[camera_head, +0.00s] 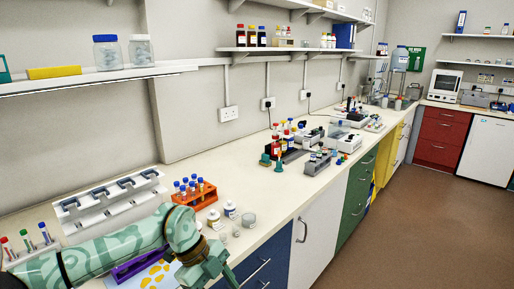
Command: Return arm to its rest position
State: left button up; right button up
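One mint-green patterned arm of mine comes in from the lower left and lies over the near end of the bench (262,190). I take it for my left arm. Its gripper (212,272) hangs at the bench's front edge, pointing down, and is cut by the picture's bottom. I cannot tell whether its fingers are open or shut, and nothing clear shows between them. My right gripper is not in view.
A white pipette rack (108,205), an orange tube rack (196,197) and small bottles (230,209) stand close behind the arm. A purple rack (138,265) lies partly hidden beside it. Tubes (25,240) stand at far left. Open floor (420,225) lies to the right.

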pick_arm(q)
jog(key=w+d+f+n+t+h, duration=0.1)
jog(key=d+f+n+t+h, duration=0.3)
jog(key=d+f+h, duration=0.4)
jog(key=s+a+f+n+t+y, duration=0.4)
jog(key=a+f+n, duration=0.25)
jog(key=f, duration=0.55)
jog(key=s+a+f+n+t+y, duration=0.35)
jog(key=a+f+n, duration=0.35)
jog(key=f, duration=0.4)
jog(key=s+a+f+n+g+y, duration=0.1)
jog(key=s+a+f, duration=0.25)
jog(key=s, duration=0.25)
jog(key=s+a+f+g+y, duration=0.1)
jog(key=s+a+f+y, duration=0.1)
jog(key=s+f, duration=0.35)
jog(key=s+a+f+n+g+y, duration=0.1)
jog(key=s+a+f, duration=0.2)
jog(key=s, duration=0.3)
jog(key=s+a+f+n+g+y, duration=0.1)
jog(key=s+f+g, duration=0.1)
jog(key=s, duration=1)
jog(key=s+a+f+g+y, duration=0.1)
jog(key=s+a+f+g, duration=0.1)
jog(key=s, duration=1)
jog(key=shift+a+f+n+g, duration=0.2)
jog(key=shift+f+n+g, duration=0.25)
jog(key=shift+g, duration=0.6)
